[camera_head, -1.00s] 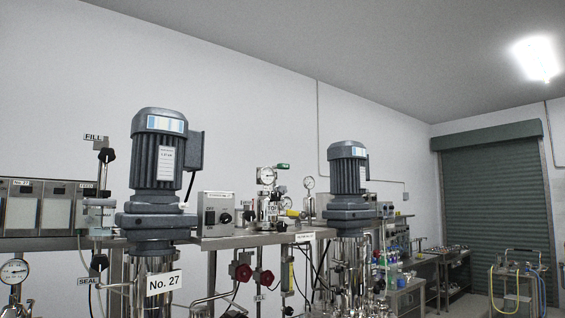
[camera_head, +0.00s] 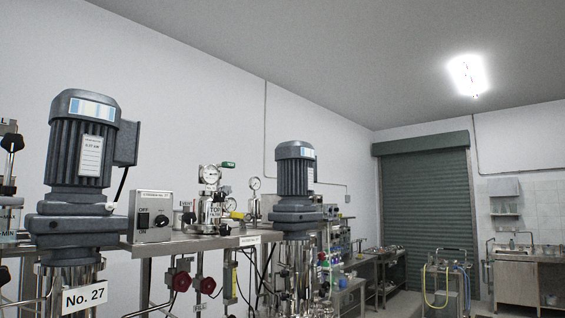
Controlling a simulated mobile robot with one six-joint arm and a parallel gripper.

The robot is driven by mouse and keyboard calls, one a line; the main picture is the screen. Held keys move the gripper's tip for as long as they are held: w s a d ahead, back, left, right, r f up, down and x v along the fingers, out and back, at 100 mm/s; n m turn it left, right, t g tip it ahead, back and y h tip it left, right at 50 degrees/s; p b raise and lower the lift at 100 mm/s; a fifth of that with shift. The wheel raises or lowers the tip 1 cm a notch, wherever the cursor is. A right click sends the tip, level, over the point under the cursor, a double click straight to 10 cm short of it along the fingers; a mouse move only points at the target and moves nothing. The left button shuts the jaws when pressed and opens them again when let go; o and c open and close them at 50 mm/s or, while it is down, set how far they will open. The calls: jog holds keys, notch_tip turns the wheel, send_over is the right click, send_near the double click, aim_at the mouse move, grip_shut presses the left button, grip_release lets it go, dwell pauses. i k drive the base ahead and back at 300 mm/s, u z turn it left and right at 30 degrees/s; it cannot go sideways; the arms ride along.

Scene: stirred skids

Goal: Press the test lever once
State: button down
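My gripper is not in view. No part that I can surely name as the test lever shows. A gauge (camera_head: 209,174) with a small green handle (camera_head: 228,165) beside it stands above the steel frame of the skid marked No. 27. I cannot tell whether that handle is the test lever. A black-handled part (camera_head: 12,143) stands at the far left edge, partly cut off. The grey motor (camera_head: 84,145) of skid No. 27 stands upright at the left, over a No. 27 plate (camera_head: 85,297).
An OFF/ON switch box (camera_head: 150,217) sits right of the motor. Red knobs (camera_head: 181,281) hang below the frame. A second motor (camera_head: 294,175) stands further back. A green shutter (camera_head: 425,215), a hose stand (camera_head: 446,285) and a sink bench (camera_head: 520,280) are beyond, at the right.

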aim_at(225, 164)
jog(key=z, duration=0.3)
jog(key=i, duration=1.5)
jog(key=u, duration=1.65)
jog(key=k, duration=0.95)
jog(key=i, duration=0.6)
